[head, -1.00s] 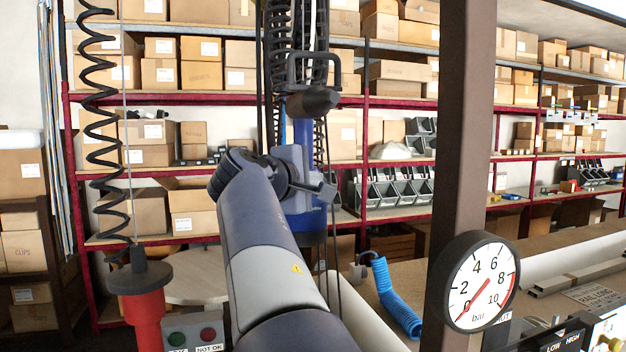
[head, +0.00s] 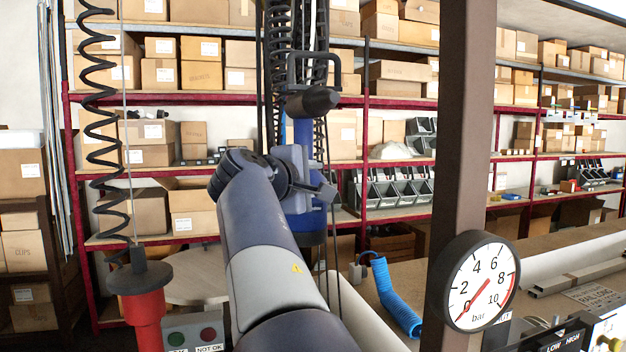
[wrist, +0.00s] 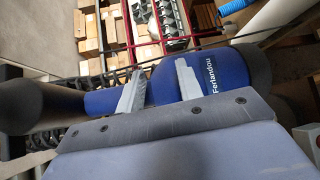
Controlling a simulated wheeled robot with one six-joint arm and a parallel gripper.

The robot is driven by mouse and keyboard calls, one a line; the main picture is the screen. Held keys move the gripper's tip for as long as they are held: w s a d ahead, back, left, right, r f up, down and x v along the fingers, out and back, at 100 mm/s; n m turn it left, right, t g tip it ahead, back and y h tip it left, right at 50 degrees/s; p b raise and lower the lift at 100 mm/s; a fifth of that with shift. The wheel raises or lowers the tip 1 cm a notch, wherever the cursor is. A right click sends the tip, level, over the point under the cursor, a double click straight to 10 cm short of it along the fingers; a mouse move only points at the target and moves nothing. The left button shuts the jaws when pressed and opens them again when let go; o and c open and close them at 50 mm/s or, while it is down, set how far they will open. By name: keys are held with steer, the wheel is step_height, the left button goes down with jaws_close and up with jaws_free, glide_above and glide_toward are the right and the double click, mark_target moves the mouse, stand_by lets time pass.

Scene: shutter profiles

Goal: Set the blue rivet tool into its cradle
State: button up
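The blue rivet tool (head: 305,220) stands upright in the middle of the head view, with a dark nose on top and a dark round base. In the wrist view the blue rivet tool (wrist: 222,75) lies across the picture and carries white lettering. My gripper (head: 308,180) is at the tool's middle, shut on it. Its two grey fingers show against the blue body in the wrist view (wrist: 160,87). My arm hides part of the tool from the head camera. I cannot make out the cradle for certain.
A brown post (head: 465,130) with a pressure gauge (head: 481,282) stands right of my arm. A red tool (head: 148,310) hangs at the lower left beside a button box (head: 195,335). A blue coiled hose (head: 395,298) lies on the bench to the right. Shelves with boxes fill the back.

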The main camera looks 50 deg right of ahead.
mark_target(309, 144)
steer(key=b+v, duration=0.2)
steer(key=v, duration=0.8)
steer(key=shift+a+b, duration=0.3)
steer(key=shift+a, duration=0.1)
steer(key=shift+o, duration=0.5)
steer(key=shift+s+r, duration=0.1)
steer(key=shift+o, duration=0.8)
steer(key=shift+r, duration=0.1)
steer(key=shift+o, duration=0.7)
steer(key=shift+w+d+r+n+g+p, duration=0.2)
steer(key=shift+w+n+g+p, duration=0.15)
steer(key=shift+n, duration=0.15)
steer(key=shift+o, duration=0.8)
steer(key=w+d+r+n+g+h+p, duration=0.1)
steer(key=w+d+r+n+g+p, duration=0.3)
steer(key=w+n, duration=0.4)
steer(key=shift+n+h, duration=0.4)
steer(key=shift+n, duration=0.7)
steer(key=shift+n+g, duration=0.25)
steer(key=shift+n, duration=0.55)
steer(key=d, duration=0.3)
steer(key=d+p, duration=0.1)
steer(key=d, duration=0.3)
steer(key=d+p, duration=0.1)
steer(key=d, duration=0.3)
steer(key=shift+w+d, duration=0.15)
steer(key=shift+w, duration=0.1)
